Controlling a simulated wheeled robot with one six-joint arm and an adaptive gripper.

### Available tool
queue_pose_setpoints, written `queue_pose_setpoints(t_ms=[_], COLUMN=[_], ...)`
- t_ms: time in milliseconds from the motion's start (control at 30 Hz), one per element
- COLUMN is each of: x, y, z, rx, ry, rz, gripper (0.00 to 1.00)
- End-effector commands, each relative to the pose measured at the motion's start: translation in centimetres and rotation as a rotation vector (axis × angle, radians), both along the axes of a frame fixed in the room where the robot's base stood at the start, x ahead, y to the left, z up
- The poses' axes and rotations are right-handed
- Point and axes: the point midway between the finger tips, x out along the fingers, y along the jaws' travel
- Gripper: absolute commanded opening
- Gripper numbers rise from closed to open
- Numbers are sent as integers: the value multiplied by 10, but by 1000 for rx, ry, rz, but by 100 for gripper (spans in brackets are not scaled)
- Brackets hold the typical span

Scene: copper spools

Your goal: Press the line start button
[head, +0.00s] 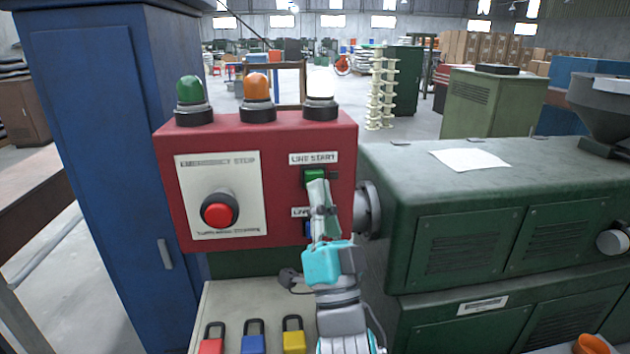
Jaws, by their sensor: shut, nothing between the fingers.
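The line start button (312,175) is a green square button under a "LINE START" label (313,158) on the red control box (280,222). My gripper (318,186) is shut and empty, its tips just in front of the lower part of the green button. I cannot tell whether they touch it. A blue button (307,229) and its label below are mostly hidden behind my gripper. A red emergency stop button (219,210) sits on a pale plate at the left of the box.
Green, orange and white lamps stand on top of the box. Red, blue and yellow padlocks (293,335) are on the pale panel below. A blue cabinet (95,130) stands left, a green machine (470,200) right.

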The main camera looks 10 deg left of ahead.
Motion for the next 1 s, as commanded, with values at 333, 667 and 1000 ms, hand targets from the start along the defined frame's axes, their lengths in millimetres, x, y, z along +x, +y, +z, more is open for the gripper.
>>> queue_pose_setpoints(t_ms=[333,667,1000], x=[0,0,8], y=[0,0,2], z=[0,0,0], rx=[0,0,-1], ry=[0,0,1], rz=[0,0,-1], gripper=[0,0,0])
